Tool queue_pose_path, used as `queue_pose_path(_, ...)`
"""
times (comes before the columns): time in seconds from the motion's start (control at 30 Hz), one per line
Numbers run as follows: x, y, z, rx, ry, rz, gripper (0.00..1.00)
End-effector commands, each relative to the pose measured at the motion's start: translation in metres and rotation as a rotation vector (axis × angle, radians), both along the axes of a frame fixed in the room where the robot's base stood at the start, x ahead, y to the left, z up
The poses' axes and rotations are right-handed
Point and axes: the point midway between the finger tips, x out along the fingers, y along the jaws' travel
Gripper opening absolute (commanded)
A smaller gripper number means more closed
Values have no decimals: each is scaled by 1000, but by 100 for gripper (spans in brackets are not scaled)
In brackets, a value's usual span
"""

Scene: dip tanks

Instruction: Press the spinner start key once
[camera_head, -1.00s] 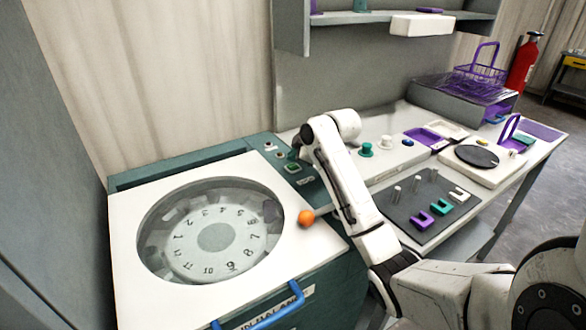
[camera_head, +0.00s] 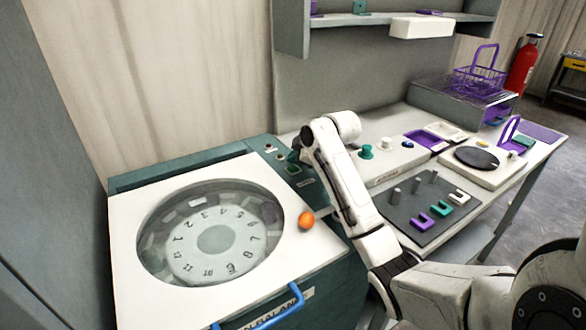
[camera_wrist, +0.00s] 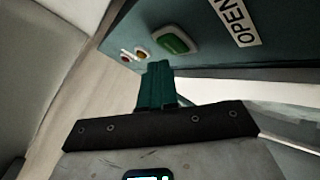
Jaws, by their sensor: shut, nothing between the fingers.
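The spinner (camera_head: 130,225) is a teal cabinet with a white top and a round window over a numbered drum (camera_head: 215,240). Its control panel (camera_head: 272,143) lies at the back right. The wrist view shows a green key (camera_wrist: 173,40) in a pale surround, beside a small yellow button (camera_wrist: 142,53) and a red one (camera_wrist: 126,57). My gripper (camera_head: 294,155) is over this panel. Its teal fingers (camera_wrist: 157,68) are shut and empty, with tips close to the buttons. I cannot tell whether they touch, and they may hide a key. Which key is start is not readable.
An "OPEN" label (camera_wrist: 234,18) is beside the green key. An orange knob (camera_head: 306,220) and a blue handle (camera_head: 270,310) stand out from the spinner. The bench to the right holds a dark board (camera_head: 400,215) with pegs. A shelf (camera_head: 340,22) hangs above.

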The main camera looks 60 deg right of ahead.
Motion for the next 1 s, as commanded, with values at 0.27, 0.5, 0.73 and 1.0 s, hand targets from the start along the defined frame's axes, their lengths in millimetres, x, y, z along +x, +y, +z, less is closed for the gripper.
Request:
queue_pose_path(0.27,0,0,0,0,0,0,0)
queue_pose_path(0.5,0,0,0,0,0,0,0)
queue_pose_path(0.73,0,0,0,0,0,0,0)
queue_pose_path(1.0,0,0,-8,2,2,0,0)
